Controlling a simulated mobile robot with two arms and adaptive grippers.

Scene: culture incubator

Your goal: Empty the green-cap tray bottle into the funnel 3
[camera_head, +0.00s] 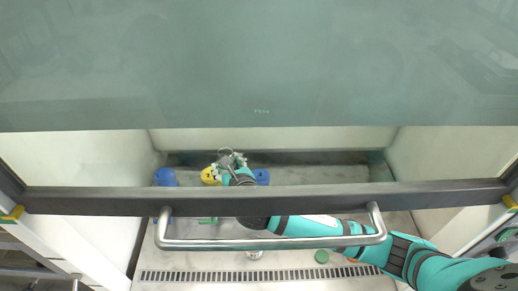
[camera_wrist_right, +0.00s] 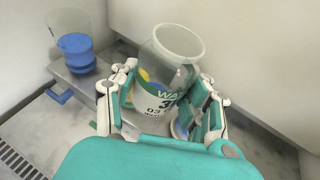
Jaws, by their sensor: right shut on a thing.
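My right gripper (camera_wrist_right: 165,110) is shut on a clear bottle (camera_wrist_right: 180,45) with a white label. The bottle is uncapped and leans in the grip, its open mouth toward the top of the right wrist view. In the head view my right arm reaches under the sash, with the right gripper (camera_head: 230,163) at the back ledge. A yellow funnel part (camera_head: 208,175) is just left of the gripper. A blue funnel (camera_head: 165,177) stands farther left and also shows in the wrist view (camera_wrist_right: 76,45). Which one is funnel 3 cannot be read. A green cap (camera_head: 322,257) lies on the floor near the front.
The glass sash (camera_head: 250,70) covers the upper head view; its dark bottom frame and metal handle (camera_head: 250,244) cross above my arm. Another blue part (camera_head: 262,177) is right of the gripper. A grille (camera_head: 240,275) runs along the front.

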